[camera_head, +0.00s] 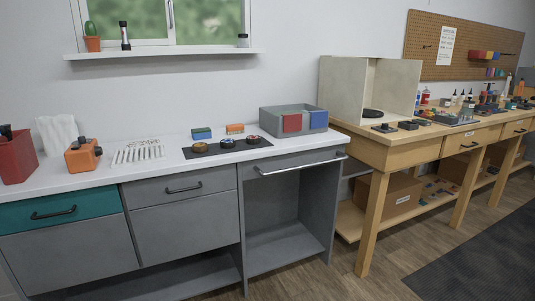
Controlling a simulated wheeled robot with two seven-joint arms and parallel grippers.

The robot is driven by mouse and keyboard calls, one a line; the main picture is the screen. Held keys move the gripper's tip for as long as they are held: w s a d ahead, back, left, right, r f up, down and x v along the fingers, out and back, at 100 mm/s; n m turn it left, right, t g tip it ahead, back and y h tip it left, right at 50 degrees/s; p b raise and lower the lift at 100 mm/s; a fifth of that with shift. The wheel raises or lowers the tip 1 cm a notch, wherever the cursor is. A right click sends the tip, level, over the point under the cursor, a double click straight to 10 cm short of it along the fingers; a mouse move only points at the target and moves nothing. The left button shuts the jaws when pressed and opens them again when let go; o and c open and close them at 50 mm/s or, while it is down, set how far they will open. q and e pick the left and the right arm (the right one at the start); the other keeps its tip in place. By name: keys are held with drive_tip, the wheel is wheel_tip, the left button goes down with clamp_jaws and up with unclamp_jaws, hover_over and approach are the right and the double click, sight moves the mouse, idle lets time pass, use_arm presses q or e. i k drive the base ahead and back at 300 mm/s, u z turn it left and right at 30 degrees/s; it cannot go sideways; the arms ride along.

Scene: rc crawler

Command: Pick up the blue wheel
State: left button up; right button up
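A black mat (213,152) lies on the white countertop (165,170) and bears three small round wheel-like pieces in a row. The left piece (199,146) looks yellow-orange and dark. The middle piece (227,143) looks dark with orange on top. The right piece (254,140) looks dark with a reddish tint. They are too small for me to tell surely which one is the blue wheel. Neither of my grippers is in view.
A grey bin (272,122) with a red and a blue front panel stands right of the mat. A blue-green block (201,133) and an orange block (235,128) sit behind it. A white rack (137,152) and an orange box (83,157) stand left. A wooden workbench (397,147) adjoins.

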sight(225, 143)
drive_tip(key=u, duration=0.6)
drive_tip(key=k, duration=0.25)
drive_tip(key=z, duration=1.05)
drive_tip(key=i, duration=1.9)
drive_tip(key=u, duration=1.85)
drive_tip(key=i, duration=0.7)
drive_tip(key=u, duration=0.6)
